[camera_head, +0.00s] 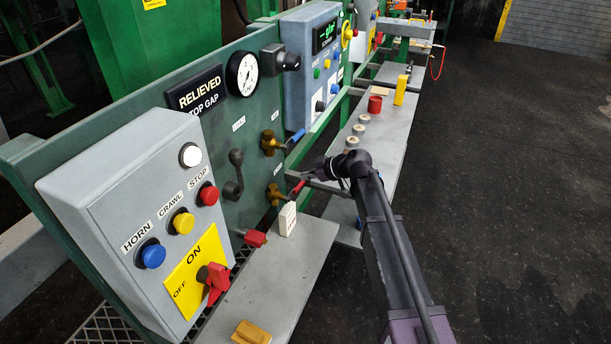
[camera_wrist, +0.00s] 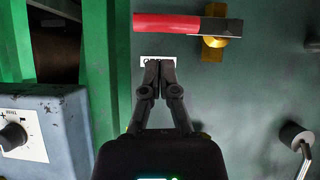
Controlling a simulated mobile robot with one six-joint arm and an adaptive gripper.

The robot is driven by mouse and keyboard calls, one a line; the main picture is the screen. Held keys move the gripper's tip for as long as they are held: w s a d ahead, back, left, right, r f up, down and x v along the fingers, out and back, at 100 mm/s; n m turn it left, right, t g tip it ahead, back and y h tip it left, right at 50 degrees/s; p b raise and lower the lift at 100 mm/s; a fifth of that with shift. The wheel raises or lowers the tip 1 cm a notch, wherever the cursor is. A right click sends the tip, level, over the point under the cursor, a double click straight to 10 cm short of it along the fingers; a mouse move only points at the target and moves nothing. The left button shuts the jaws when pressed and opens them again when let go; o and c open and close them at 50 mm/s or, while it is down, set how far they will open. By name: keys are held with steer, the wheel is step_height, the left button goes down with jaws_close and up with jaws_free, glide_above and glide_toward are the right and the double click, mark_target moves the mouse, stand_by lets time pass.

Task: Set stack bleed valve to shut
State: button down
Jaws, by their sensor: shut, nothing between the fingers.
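Two brass valves sit on the green panel, the upper with a blue handle (camera_head: 295,140), the lower with a red handle (camera_head: 298,187). No label naming the stack bleed valve is readable. In the wrist view the red handle (camera_wrist: 168,23) points left from its brass body (camera_wrist: 213,43), across the top of the picture. My gripper (camera_wrist: 160,64) is shut and empty, its tips just below the handle in the picture, over a white label (camera_wrist: 157,58) they partly hide. I see no clear contact with the handle. In the head view my gripper (camera_head: 310,174) is dark and partly hidden by my wrist.
A grey box with HORN, CRAWL and STOP buttons (camera_head: 180,221) and a red ON/OFF switch (camera_head: 215,281) stands at near left. A black lever (camera_head: 235,172) is left of the valves. A white block (camera_head: 287,219) stands on the shelf (camera_head: 300,257) below. Dark floor lies clear at right.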

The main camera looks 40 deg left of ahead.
steer(key=p+v, duration=0.5)
steer(key=v, duration=0.5)
steer(key=shift+w+r+p, duration=0.25)
steer(key=shift+r+p, duration=0.1)
steer(key=shift+r, duration=0.05)
steer(key=shift+d, duration=0.1)
steer(key=w+d+f+m+t+h, duration=0.25)
steer(key=d+m, duration=0.25)
steer(key=d, duration=1.1)
steer(key=w+d+f+m+t+h, duration=0.1)
steer(key=w+d+f+m+h, duration=0.3)
steer(key=d, duration=1.2)
steer(key=s+d+m+h, duration=0.1)
steer(key=s+d+m, duration=0.2)
steer(key=d, duration=0.6)
steer(key=s+d+m+h, duration=0.2)
steer(key=s+d+m, duration=0.2)
steer(key=d, duration=0.6)
steer(key=s+d+m+h+p, duration=0.1)
steer(key=s+d+m, duration=0.2)
steer(key=d+m, duration=0.3)
steer(key=d, duration=0.3)
steer(key=shift+s+d+f+g, duration=0.3)
steer(key=shift+s+g, duration=0.05)
